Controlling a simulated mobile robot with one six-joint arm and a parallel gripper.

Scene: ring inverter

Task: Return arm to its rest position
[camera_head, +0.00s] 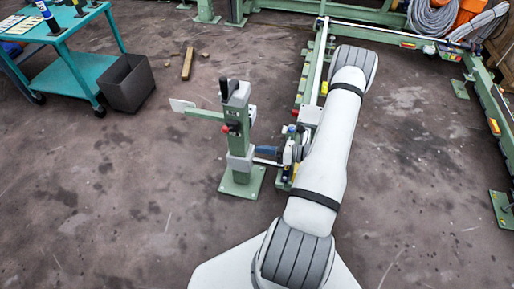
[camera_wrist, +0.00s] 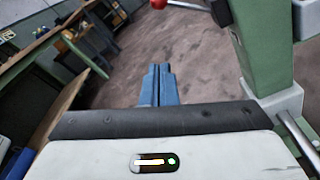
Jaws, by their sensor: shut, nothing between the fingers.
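My arm stretches up the right-centre of the head view in white and grey links, from my base at the bottom. My gripper (camera_head: 268,151) is partly hidden beside the arm, its blue fingers pointing left towards the green post stand (camera_head: 239,150). In the wrist view my gripper (camera_wrist: 158,84) has its two blue fingers together, with nothing between them. The green post stand (camera_wrist: 264,50) rises close on the right there. Whether the gripper touches the stand cannot be told.
The stand has a black handle (camera_head: 223,88) and a red ball knob, which shows at the top of the wrist view (camera_wrist: 158,4). A green rail frame (camera_head: 306,85) runs behind my arm. A teal cart (camera_head: 62,75) and dark bin (camera_head: 128,84) stand upper left. Lower left floor is clear.

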